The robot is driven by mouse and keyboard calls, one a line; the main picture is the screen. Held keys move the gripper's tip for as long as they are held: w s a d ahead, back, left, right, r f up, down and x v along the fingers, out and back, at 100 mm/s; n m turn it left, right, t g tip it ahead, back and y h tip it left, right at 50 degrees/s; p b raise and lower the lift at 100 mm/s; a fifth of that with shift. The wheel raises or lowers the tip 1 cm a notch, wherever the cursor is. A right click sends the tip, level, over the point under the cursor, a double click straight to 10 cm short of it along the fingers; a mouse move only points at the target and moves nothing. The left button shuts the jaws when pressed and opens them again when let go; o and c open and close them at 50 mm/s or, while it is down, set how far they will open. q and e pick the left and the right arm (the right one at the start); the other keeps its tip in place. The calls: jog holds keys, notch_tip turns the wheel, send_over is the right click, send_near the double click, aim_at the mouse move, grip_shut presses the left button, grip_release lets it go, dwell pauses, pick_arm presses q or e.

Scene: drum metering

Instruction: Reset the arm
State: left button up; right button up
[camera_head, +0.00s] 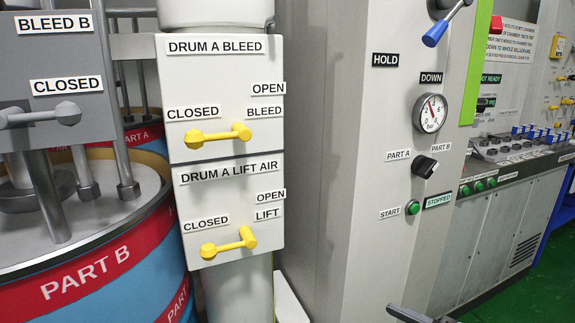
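A grey piece (418,316) at the bottom edge, right of centre, looks like the tip of my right gripper. It is cut off by the frame, so its opening is hidden. It is below the control column and apart from the valve handles. Nothing is seen held in it. My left gripper is not in view. The yellow DRUM A BLEED handle (218,136) lies nearly level under its CLOSED and BLEED labels. The yellow DRUM A LIFT AIR handle (229,244) lies nearly level below its CLOSED and LIFT labels.
A grey BLEED B handle (38,116) and the PART B drum (95,268) stand at left. The column (360,160) carries a blue-tipped lever (436,33), gauge (430,113), black selector (425,166) and green button (413,207). Grey cabinets (485,235) and green floor lie at right.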

jog(key=s+a+f+m+g+h+p, duration=0.1)
jog(key=s+f+m+h, duration=0.6)
jog(key=f, duration=0.8)
jog(key=s+a+m+p, duration=0.1)
jog(key=s+m, duration=0.1)
jog(key=s, duration=0.2)
jog(key=shift+g+p, duration=0.3)
jog(key=shift+p, duration=0.1)
dwell(0.5)
